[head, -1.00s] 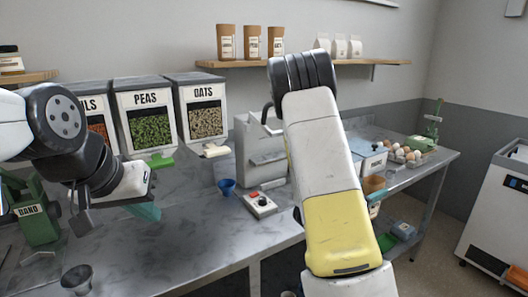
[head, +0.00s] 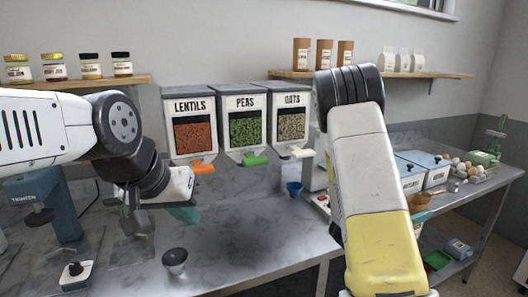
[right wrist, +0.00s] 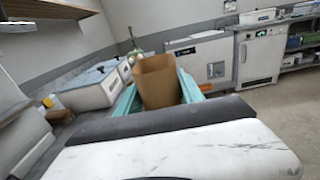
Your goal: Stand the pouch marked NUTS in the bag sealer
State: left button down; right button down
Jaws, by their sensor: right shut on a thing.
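My right gripper (right wrist: 158,97) is shut on a brown kraft pouch (right wrist: 157,78), held upright between teal fingers in the right wrist view. No NUTS marking is readable on the side shown. A pale grey machine (head: 310,172), possibly the bag sealer, stands mostly hidden behind my right arm.
Lentils (head: 190,125), peas (head: 244,120) and oats (head: 292,118) dispensers line the wall. A blue cup (head: 294,189) and a metal cup (head: 175,260) stand on the table. A blue TIGHTEN device (head: 45,205) is at left.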

jog(key=w+a+n+t+y, duration=0.3)
jog(key=a+n+t+y, duration=0.2)
jog(key=a, duration=0.9)
jog(key=w+a+n+t+y, duration=0.4)
jog(key=a+n+t+y, duration=0.1)
jog(key=a, duration=0.8)
jog(key=shift+w+a+y, duration=0.3)
jog(key=shift+a+y, duration=0.1)
jog(key=shift+y, duration=0.3)
